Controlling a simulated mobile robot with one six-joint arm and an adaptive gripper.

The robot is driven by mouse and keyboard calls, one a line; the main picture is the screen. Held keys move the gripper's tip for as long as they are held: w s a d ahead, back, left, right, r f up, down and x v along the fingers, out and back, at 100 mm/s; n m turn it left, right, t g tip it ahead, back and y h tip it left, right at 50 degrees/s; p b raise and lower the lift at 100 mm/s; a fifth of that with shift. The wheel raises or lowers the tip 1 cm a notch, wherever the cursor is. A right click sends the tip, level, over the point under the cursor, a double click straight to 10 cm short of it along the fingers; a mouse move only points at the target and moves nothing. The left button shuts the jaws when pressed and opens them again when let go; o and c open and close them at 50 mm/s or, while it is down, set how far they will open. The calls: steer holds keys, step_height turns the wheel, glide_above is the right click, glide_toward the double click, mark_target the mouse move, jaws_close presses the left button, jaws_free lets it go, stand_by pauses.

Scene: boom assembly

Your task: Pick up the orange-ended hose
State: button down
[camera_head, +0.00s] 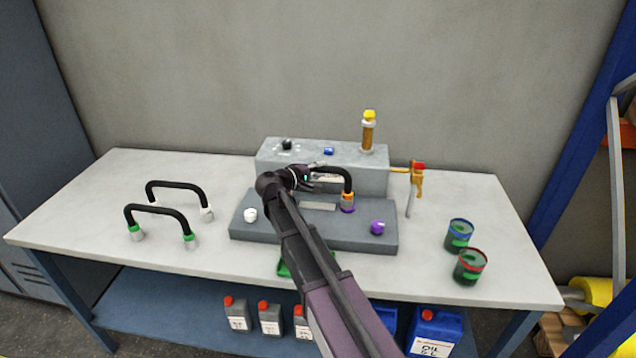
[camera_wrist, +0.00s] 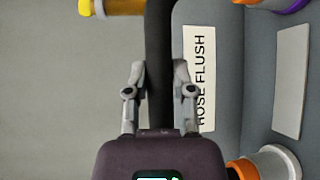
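The orange-ended hose (camera_head: 345,178) is a black bent hose on the grey stepped fixture. Its right orange end (camera_head: 347,197) is down at a purple-ringed fitting on the lower step. The left end is hidden behind my arm in the head view. In the wrist view orange parts show at the top edge and low right, near a white fitting. My gripper (camera_wrist: 158,75) is at the hose's upper span. Its fingers flank the black hose (camera_wrist: 158,40) closely on both sides and appear to touch it.
Two other black hoses, white-ended (camera_head: 178,185) and green-ended (camera_head: 157,208), stand on the table's left. The fixture (camera_head: 390,236) bears white and purple fittings, a yellow-topped cylinder (camera_head: 368,130) and a red-topped valve (camera_head: 416,180). Two cans (camera_head: 459,234) stand right.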

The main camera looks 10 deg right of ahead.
steer(key=shift+r, duration=0.15)
stand_by(0.3)
step_height(320, 180, up, 3)
steer(key=p, duration=0.3)
steer(key=s+a+r+p, duration=0.1)
steer(key=s+a, duration=0.1)
steer(key=s, duration=0.5)
steer(key=s+a+p, duration=0.1)
steer(key=s+a, duration=0.1)
steer(key=s, duration=0.6)
steer(key=shift+s+r, duration=0.2)
steer(key=shift+r, duration=0.15)
steer(key=shift+a, duration=0.1)
